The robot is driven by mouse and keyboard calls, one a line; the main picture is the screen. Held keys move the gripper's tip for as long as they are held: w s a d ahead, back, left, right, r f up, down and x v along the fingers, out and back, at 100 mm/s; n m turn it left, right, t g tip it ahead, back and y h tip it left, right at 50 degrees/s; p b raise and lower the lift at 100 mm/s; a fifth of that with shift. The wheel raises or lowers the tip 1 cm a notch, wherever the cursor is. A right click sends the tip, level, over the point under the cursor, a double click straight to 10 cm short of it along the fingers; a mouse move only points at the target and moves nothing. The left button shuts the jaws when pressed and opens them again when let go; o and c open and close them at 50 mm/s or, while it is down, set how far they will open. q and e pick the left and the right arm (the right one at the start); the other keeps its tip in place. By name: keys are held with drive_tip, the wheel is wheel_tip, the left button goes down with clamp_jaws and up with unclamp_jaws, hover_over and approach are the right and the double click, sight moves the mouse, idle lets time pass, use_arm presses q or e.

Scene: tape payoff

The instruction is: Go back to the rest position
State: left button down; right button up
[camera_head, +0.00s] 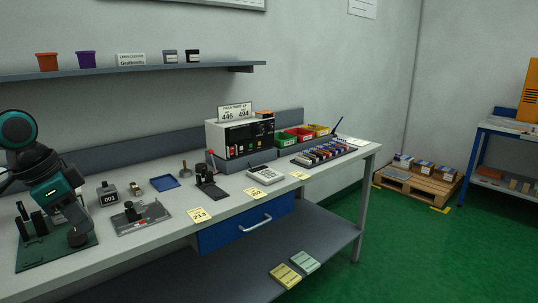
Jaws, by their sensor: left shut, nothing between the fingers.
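My left arm comes in from the left edge, with dark links and teal joints. My left gripper (79,236) points down at the left end of the workbench, over or just in front of a dark green plate (58,255). It is shut with nothing in it. Its fingertips are dark and small, and I cannot tell whether they touch the plate. Black upright parts (38,223) stand on the plate beside the gripper. My right gripper is not in view.
A grey fixture (143,218), a counter marked 001 (108,195), a blue tray (165,183) and a black lever press (207,182) stand right of the gripper on the workbench (225,199). A shelf (130,72) hangs above. Green floor (420,250) is open at right.

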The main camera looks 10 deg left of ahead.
use_arm(q)
drive_tip(key=s+f+n+t, duration=0.15)
drive_tip(key=s+f, duration=0.25)
drive_tip(key=f, duration=1.1)
drive_tip(key=s+f+n+t, duration=0.15)
drive_tip(key=s+f, duration=0.25)
drive_tip(key=f, duration=1.1)
drive_tip(key=s+d+f+n+t, duration=0.1)
drive_tip(key=s+d+f, duration=0.15)
drive_tip(key=d, duration=0.25)
drive_tip(key=s+d+f+t, duration=0.1)
drive_tip(key=d+f, duration=0.2)
drive_tip(key=d, duration=0.2)
drive_tip(key=d+r+t, duration=0.1)
drive_tip(key=d+t, duration=0.1)
drive_tip(key=d, duration=1.3)
drive_tip(key=shift+s+d+r+n+t, duration=0.25)
drive_tip(key=shift+n+t, duration=0.15)
